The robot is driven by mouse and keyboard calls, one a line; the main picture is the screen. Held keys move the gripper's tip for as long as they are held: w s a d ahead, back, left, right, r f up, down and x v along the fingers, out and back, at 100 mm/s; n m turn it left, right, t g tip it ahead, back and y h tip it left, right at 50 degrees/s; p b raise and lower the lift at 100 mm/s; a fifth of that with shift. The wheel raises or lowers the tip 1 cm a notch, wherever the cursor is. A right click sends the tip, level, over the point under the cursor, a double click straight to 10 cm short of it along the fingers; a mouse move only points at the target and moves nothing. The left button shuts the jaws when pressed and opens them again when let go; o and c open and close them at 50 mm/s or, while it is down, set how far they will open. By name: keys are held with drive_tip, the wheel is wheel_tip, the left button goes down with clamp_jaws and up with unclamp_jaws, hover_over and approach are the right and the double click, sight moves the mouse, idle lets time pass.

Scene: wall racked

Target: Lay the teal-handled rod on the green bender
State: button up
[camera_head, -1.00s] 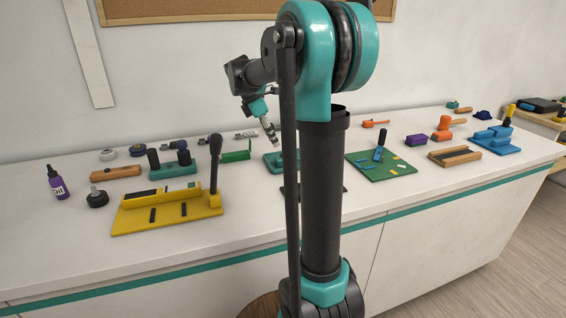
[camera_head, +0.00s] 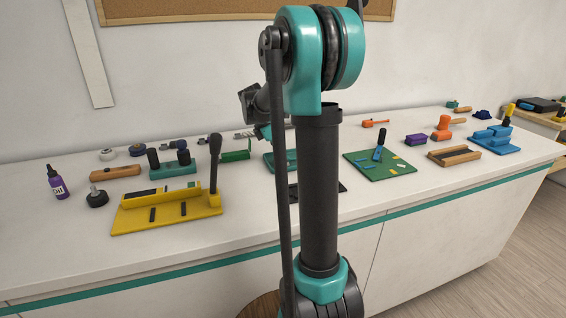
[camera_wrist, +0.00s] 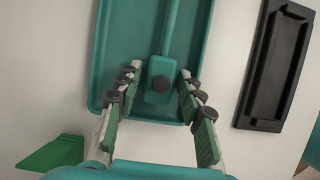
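In the wrist view a teal tool (camera_wrist: 158,92), with a slim bar, a blockier end and a dark knob, lies in a teal tray (camera_wrist: 108,45); it looks like the teal-handled rod. My gripper (camera_wrist: 157,72) is open, with its green-padded fingers either side of the blocky end and nothing gripped. I cannot tell the height between them. In the head view the tray (camera_head: 270,160) is partly hidden by my arm, which also hides my gripper.
A black tray (camera_wrist: 245,105) lies right of the teal tray, and a green block (camera_wrist: 60,153) lies lower left in the wrist view. A yellow lever board (camera_head: 135,222) stands left on the white bench. An orange-brown wooden channel (camera_head: 470,158) and blue fixture (camera_head: 497,140) stand right.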

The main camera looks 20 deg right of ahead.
drive_tip(key=shift+c, duration=0.5)
clamp_jaws()
drive_tip(key=shift+r, duration=0.1)
